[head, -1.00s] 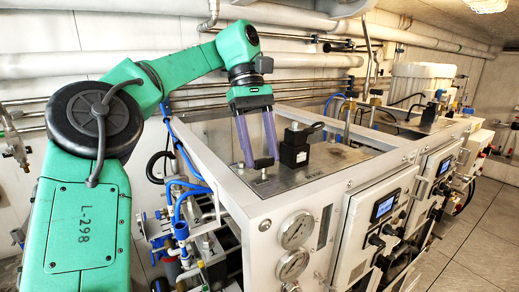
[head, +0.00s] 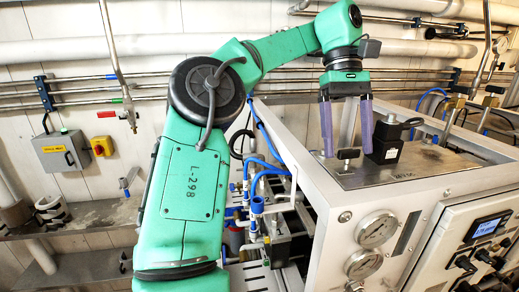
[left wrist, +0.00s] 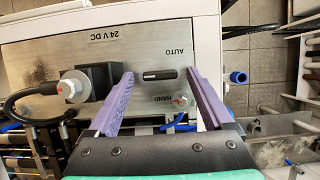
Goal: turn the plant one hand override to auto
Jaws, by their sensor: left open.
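The hand override (left wrist: 159,74) is a small black bar handle on the steel top panel (left wrist: 45,60) of the plant. Its bar lies crosswise in the left wrist view, between the word AUTO (left wrist: 176,52) above and the word HAND (left wrist: 163,98) below. It also shows in the head view (head: 347,154). My left gripper (left wrist: 159,73) is open, with its purple fingers on either side of the handle and a visible gap to each. In the head view the left gripper (head: 347,150) reaches down from above. My right gripper is not in view.
A black block (left wrist: 100,80) with a cable stands close beside the left finger. Silver bolts (left wrist: 180,100) stick up from the panel. Two gauges (head: 376,229) and a display panel (head: 487,228) are on the front. Blue hoses (head: 262,170) run at the frame's left side.

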